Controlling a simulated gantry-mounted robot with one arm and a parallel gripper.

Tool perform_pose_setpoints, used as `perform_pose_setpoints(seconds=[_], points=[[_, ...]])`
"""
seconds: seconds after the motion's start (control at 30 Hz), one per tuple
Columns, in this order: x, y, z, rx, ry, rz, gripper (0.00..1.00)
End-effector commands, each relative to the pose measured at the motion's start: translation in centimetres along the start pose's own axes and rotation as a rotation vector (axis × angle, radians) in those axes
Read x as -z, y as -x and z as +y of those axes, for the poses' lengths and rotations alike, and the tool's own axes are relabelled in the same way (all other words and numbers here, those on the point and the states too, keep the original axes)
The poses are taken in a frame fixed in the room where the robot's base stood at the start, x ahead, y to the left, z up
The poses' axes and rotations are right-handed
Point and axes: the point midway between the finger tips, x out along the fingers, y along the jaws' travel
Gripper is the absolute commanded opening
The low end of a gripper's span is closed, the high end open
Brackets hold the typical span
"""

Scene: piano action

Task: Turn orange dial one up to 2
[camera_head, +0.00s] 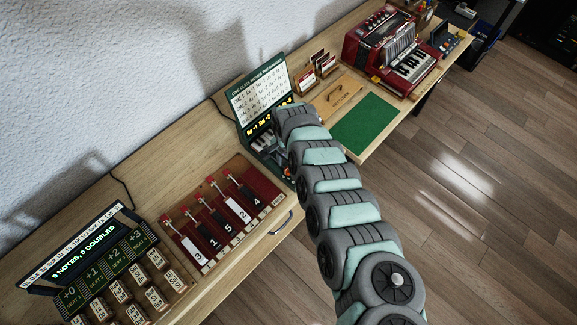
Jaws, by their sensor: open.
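The dark green device (242,136) with a raised screen panel stands on the bench left of the end of my arm. Its panel (262,95) carries rows of text too small to read, with a lit strip of yellow text below. A small orange spot (288,148) shows on the device's lower part, right beside my arm. I cannot tell whether it is the orange dial or read any setting. My arm reaches up from the lower right and bends over the device. My gripper is hidden behind the arm's last links, so its contact with anything cannot be seen.
A red stand with numbered levers (222,212) is left of the device. A beat display (90,262) with several note blocks stands further left. A green mat (364,124), card holders (307,82) and a red accordion (393,48) lie to the right.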

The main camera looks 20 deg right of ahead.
Motion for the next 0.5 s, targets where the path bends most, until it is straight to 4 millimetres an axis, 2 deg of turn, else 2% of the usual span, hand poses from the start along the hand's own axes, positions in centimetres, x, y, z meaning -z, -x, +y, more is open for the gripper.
perform_pose_setpoints(seconds=[0.33,0.5], points=[[0.09,-0.34,0.04,0.000,-0.001,0.001,0.49],[0.07,-0.34,0.03,0.001,-0.001,0.001,0.36]])
